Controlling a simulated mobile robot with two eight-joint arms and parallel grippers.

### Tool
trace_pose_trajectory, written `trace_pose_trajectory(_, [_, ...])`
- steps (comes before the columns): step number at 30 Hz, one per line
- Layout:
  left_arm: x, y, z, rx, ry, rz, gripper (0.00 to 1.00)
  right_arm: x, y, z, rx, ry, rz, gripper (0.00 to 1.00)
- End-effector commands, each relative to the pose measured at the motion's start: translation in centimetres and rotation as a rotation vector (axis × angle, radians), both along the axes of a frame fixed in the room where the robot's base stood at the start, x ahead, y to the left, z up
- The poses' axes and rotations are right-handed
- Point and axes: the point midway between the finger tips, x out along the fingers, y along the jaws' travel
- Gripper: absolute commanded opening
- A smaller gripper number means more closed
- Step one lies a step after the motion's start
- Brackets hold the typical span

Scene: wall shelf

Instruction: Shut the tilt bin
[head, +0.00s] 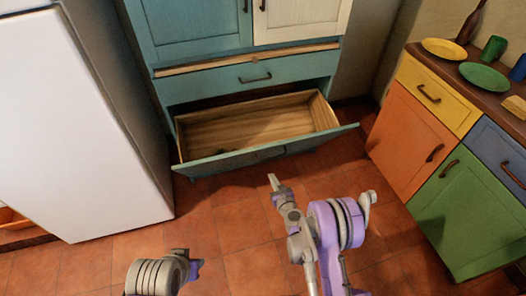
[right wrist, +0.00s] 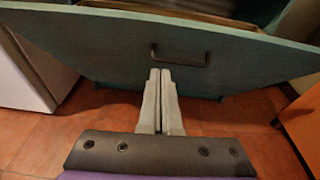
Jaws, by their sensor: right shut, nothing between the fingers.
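The tilt bin (head: 272,153) is the teal front panel with a wooden box behind it, at the bottom of the teal cabinet. It is tipped open towards me, and its inside looks mostly empty. In the right wrist view its front (right wrist: 105,45) fills the upper part, with a dark handle (right wrist: 181,58) in the middle. My right gripper (head: 273,180) is shut and empty, in front of the panel and below its top edge. In the right wrist view the shut fingertips (right wrist: 160,73) overlap the handle area; I cannot tell whether they touch. My left arm shows at bottom left, but its fingers are not visible.
A white fridge (head: 75,120) stands at the left. Colourful cabinets (head: 402,140) with plates (head: 484,77) on top stand at the right. The tiled floor (head: 225,225) before the bin is clear.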

Motion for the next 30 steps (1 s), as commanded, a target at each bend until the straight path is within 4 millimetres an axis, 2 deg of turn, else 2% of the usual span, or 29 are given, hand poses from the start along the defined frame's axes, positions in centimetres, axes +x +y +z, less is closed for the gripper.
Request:
trace_pose_trajectory(4, [0.0,0.0,-0.2,0.0,0.001,0.0,0.34,0.3,0.1,-1.0,0.039,0.008,-0.019,0.0])
trace_pose_trajectory(8, [0.0,0.0,-0.2,0.0,0.001,0.0,0.34,1.8,0.6,-1.4,0.038,0.008,-0.017,0.0])
trace_pose_trajectory(20, [0.0,0.0,-0.7,0.0,0.002,0.0,0.34,9.5,3.1,-3.3,0.036,0.009,-0.015,0.0])
trace_pose_trajectory(24, [0.0,0.0,-0.5,0.0,0.002,0.0,0.34,11.2,3.6,-1.8,0.036,0.008,-0.016,0.0])
trace_pose_trajectory(30, [0.0,0.0,-0.5,0.0,0.002,0.0,0.34,12.3,4.0,-1.0,0.034,0.008,-0.016,0.0])
